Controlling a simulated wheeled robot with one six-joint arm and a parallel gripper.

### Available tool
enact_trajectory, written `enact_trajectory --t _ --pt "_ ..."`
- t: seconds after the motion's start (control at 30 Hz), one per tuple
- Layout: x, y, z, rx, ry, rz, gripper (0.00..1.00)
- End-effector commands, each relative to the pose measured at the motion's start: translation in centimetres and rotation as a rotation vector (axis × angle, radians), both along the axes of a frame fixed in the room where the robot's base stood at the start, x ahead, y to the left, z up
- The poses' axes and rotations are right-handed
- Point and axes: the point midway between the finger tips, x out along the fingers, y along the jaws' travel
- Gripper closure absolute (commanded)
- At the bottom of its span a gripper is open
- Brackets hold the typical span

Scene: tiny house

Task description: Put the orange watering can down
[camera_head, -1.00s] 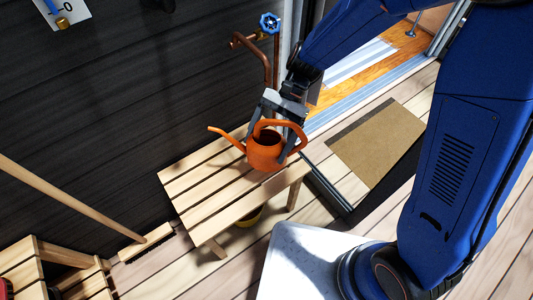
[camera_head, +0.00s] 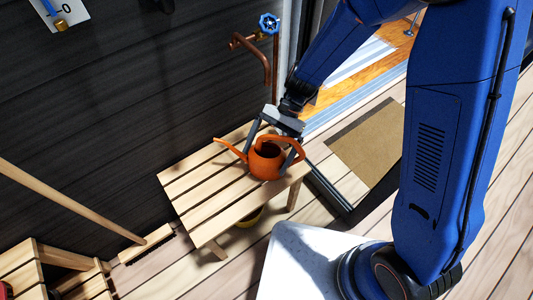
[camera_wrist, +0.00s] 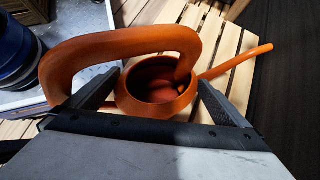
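The orange watering can (camera_head: 266,163) is upright at the near right end of the slatted wooden bench (camera_head: 207,186) in the head view, its spout toward the left. It looks at or very near the bench top; I cannot tell whether its base touches. My gripper (camera_head: 265,158) points down with one finger on each side of the can's body, shut on it. In the wrist view, the can (camera_wrist: 150,112) lies between the fingertips of my gripper (camera_wrist: 159,80), its handle arching at the left and its spout reaching right. Its base is hidden.
A copper pipe with a blue valve wheel (camera_head: 269,23) stands on the dark wall behind the bench. A brown mat (camera_head: 366,145) lies by the doorway at right. A broom (camera_head: 72,200) and wooden slatted furniture (camera_head: 20,266) are at left. The bench's left part is bare.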

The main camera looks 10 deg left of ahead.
Motion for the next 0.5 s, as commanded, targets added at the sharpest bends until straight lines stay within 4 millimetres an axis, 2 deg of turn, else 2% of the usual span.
enact_trajectory --t 0.27,0.5 --pt "0.0 0.0 0.2 0.000 -0.001 0.001 0.00" --pt "1.9 -0.8 2.2 0.002 -0.003 -0.001 0.00"
